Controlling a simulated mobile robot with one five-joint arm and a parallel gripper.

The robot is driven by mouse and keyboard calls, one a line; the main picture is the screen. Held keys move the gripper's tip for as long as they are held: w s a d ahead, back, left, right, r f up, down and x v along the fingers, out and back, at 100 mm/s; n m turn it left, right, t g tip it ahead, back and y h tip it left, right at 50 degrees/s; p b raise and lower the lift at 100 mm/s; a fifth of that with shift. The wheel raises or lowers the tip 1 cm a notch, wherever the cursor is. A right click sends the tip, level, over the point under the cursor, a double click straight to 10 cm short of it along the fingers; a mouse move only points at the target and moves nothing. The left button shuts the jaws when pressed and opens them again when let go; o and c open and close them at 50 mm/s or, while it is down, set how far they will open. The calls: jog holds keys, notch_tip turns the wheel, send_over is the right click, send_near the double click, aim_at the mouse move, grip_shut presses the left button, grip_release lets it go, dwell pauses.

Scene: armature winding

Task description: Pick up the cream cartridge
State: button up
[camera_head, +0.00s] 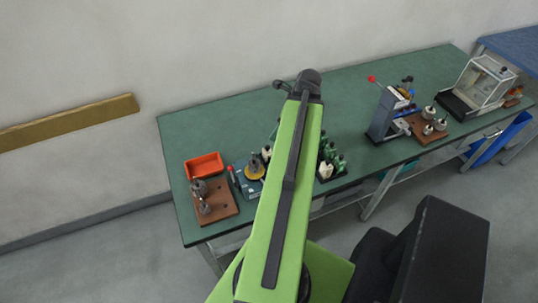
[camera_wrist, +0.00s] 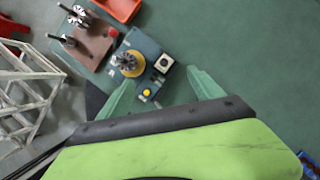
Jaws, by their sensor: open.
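A small cream block (camera_head: 326,170), which looks like the cream cartridge, stands at the front of a dark rack with several green-and-white pieces, just right of my arm on the green table. Part of that rack is hidden behind my arm in the head view. The fingers are over or beside a blue fixture, apart from the cream block as far as I can tell.
The blue fixture (camera_wrist: 147,65) carries a yellow disc and a yellow button. A brown board (camera_head: 218,207) with metal parts and an orange tray (camera_head: 204,166) lie at the left. A press (camera_head: 384,116) and a clear case (camera_head: 486,80) stand at the right. The table's back middle is clear.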

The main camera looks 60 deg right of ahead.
aim_at(269, 147)
jog(key=shift+m, duration=0.4)
jog(key=b+x, duration=0.3)
jog(key=s+b+x, duration=0.1)
jog(key=b+x, duration=0.3)
jog(key=d+b+x, duration=0.1)
jog(key=b+x, duration=0.3)
jog(key=shift+s+f, duration=0.25)
jog(key=shift+f, duration=0.05)
jog(key=shift+w+a+f+b, duration=0.1)
jog(key=shift+w+f+b, duration=0.1)
jog(key=shift+f+b, duration=0.15)
jog(key=shift+w, duration=0.1)
jog(key=b+x, duration=0.4)
jog(key=shift+s+f, duration=0.25)
jog(key=shift+f, duration=0.2)
jog(key=shift+w+f+b, duration=0.15)
jog(key=shift+f+b, duration=0.1)
jog(key=shift+b, duration=0.25)
jog(key=shift+r, duration=0.2)
jog(key=c, duration=1.6)
